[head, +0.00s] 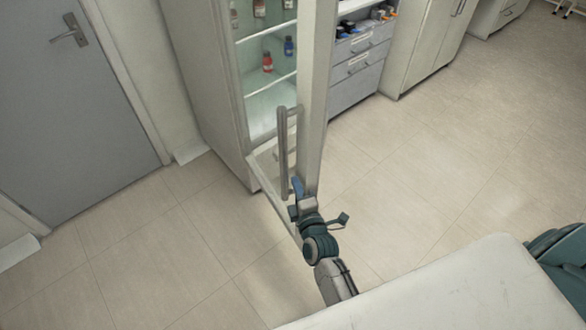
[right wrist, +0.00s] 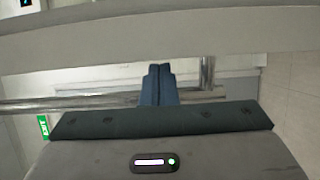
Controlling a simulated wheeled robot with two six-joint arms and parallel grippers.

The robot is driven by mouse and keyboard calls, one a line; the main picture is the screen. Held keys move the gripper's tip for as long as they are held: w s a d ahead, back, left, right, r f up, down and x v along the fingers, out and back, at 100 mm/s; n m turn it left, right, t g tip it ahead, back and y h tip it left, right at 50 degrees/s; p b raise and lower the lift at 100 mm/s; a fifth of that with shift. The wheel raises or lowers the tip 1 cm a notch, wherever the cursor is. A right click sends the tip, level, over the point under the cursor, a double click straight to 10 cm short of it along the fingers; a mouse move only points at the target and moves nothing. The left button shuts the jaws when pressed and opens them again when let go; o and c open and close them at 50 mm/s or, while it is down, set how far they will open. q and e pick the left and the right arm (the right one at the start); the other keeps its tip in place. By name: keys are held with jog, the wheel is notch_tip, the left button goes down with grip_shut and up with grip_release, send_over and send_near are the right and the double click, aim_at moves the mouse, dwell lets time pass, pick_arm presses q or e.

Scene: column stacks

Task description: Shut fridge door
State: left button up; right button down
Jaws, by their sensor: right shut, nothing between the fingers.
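The fridge (head: 200,75) stands upright with its glass-fronted door (head: 316,90) open, swung out toward me. The door's pale frame and its vertical metal handle (head: 283,150) show in the head view. My right gripper (head: 298,187) is shut and empty, at the lower end of the handle, close to the door frame. In the right wrist view its blue fingers (right wrist: 158,85) are together, with the metal handle bar (right wrist: 80,102) beside them and the pale door frame (right wrist: 160,38) across the top. I cannot tell whether they touch the door. My left gripper is not in view.
Red and blue bottles (head: 267,62) stand on the fridge shelves. Grey drawers (head: 360,75) and a pale cabinet (head: 425,45) stand to the right. A grey room door (head: 60,120) is at the left. The tiled floor (head: 440,140) right of the fridge door is clear.

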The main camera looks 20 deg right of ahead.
jog(key=w, duration=0.4)
jog(key=shift+d, duration=0.15)
jog(key=shift+d, duration=0.1)
